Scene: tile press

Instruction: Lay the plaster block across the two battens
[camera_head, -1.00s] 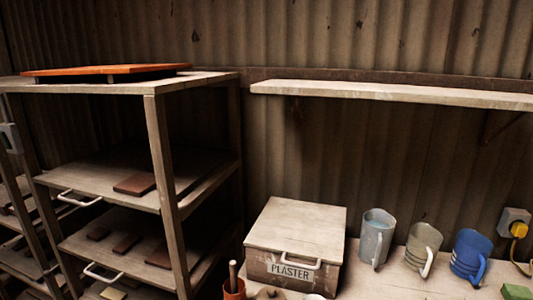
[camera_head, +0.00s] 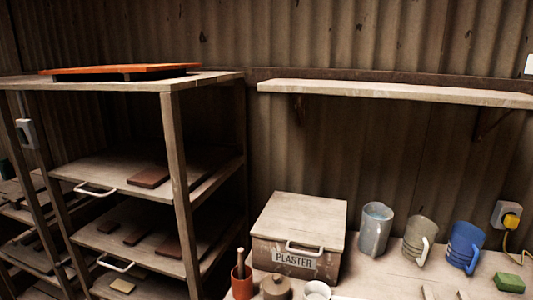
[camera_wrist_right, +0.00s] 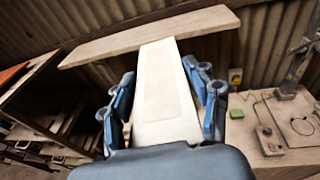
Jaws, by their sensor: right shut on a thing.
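The plaster block (camera_wrist_right: 165,103) is a long, flat, off-white slab with a shallow recessed panel. It shows in the right wrist view, extending away from my right gripper (camera_wrist_right: 162,78). The gripper's blue fingers are shut on it, one along each side. The block seems held in the air, with its far end overlapping the wall shelf in the picture; I cannot tell whether they touch. Two small pale ends (camera_head: 427,292) at the head view's bottom edge may be the battens, but too little shows to tell. My left gripper is not in view.
A box marked PLASTER (camera_head: 298,235) stands on the bench beside several jugs (camera_head: 376,230). A green block (camera_head: 509,282) lies at the right. A bare wall shelf (camera_head: 400,93) runs above. A rack (camera_head: 174,180) with tiles stands at the left.

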